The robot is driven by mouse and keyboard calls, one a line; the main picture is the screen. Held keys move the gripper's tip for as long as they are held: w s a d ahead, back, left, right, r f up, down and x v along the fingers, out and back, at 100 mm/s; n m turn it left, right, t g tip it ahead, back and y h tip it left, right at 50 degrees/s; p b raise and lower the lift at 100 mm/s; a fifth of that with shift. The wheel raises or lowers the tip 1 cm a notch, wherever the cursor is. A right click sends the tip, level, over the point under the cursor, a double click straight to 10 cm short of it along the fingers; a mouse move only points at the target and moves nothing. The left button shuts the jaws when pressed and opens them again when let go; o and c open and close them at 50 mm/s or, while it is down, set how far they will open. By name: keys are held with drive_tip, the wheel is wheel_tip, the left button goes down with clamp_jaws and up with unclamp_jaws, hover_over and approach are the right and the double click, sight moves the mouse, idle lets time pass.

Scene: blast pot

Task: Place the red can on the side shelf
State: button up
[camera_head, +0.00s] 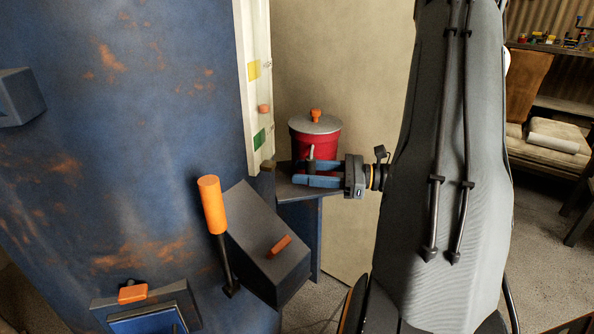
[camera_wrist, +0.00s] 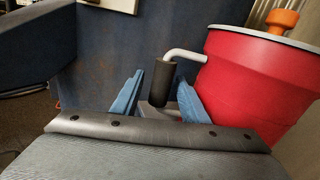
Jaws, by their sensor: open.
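The red can (camera_head: 301,142) stands upright on the small dark side shelf (camera_head: 297,190) beside the blue pot. It has a grey lid with an orange knob, and a bent handle with a dark grip on its side. In the wrist view the red can (camera_wrist: 262,82) fills the right side. My gripper (camera_head: 306,174) is in front of the can at shelf height. Its blue fingers are open, one on each side of the dark handle grip (camera_wrist: 160,83) in the wrist view. I cannot tell whether they touch it.
The large rusty blue pot (camera_head: 130,130) stands at the left. A white gauge strip (camera_head: 256,90) runs down its side above the shelf. A lever with an orange grip (camera_head: 211,205) and a dark box (camera_head: 265,245) stick out below left of the shelf. A couch (camera_head: 545,140) is far right.

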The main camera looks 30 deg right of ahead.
drive_tip(key=p+v, duration=0.1)
drive_tip(key=v, duration=0.8)
drive_tip(key=shift+d, duration=0.1)
